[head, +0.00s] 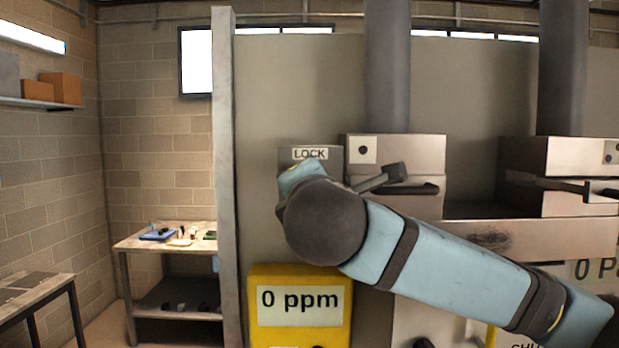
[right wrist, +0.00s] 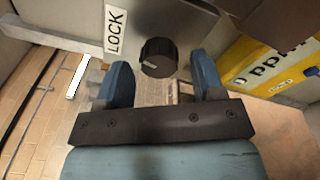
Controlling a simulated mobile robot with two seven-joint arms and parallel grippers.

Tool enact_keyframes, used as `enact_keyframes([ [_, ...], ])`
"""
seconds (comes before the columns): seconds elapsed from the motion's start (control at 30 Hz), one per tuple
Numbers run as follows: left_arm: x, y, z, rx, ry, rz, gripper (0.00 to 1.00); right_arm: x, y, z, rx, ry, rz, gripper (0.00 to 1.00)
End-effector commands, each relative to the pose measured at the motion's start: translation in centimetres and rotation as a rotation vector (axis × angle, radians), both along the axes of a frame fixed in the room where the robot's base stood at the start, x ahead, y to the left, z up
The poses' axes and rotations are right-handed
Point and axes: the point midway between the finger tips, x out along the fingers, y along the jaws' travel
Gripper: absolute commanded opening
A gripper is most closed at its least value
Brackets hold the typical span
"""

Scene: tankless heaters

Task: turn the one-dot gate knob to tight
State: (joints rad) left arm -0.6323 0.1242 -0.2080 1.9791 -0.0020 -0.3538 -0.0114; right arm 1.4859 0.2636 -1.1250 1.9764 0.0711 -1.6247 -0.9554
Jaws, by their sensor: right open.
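A dark round knob (right wrist: 158,57) with a small pale mark on its face sits on a grey box labelled LOCK (right wrist: 115,30) in the right wrist view. In the head view this LOCK box (head: 317,153) stands just left of the heater with the one-dot plate (head: 363,150); the knob is hidden there behind my right arm. My right gripper (right wrist: 162,70) is open, its two blue fingers apart, one on each side of the knob in the picture. I cannot tell whether they touch it. My left gripper is not in view.
A dark lever (head: 385,178) sticks out from the one-dot heater, close to my right wrist. A yellow box reading 0 ppm (head: 300,305) is below. A grey post (head: 225,150) stands to the left. Another heater (head: 570,160) is at the right.

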Motion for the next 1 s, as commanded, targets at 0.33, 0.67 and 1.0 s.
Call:
enact_keyframes([
  [0.33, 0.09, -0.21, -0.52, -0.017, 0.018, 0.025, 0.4, 1.3, 0.08, -0.04, 0.001, -0.001, 0.001, 0.62],
  [0.67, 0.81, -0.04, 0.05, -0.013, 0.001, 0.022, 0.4, 1.26, 0.08, -0.04, 0.001, 0.0, 0.0, 0.13],
  [1.0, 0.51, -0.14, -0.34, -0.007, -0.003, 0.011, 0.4, 1.24, 0.13, -0.33, 0.041, 0.001, 0.002, 0.13],
])
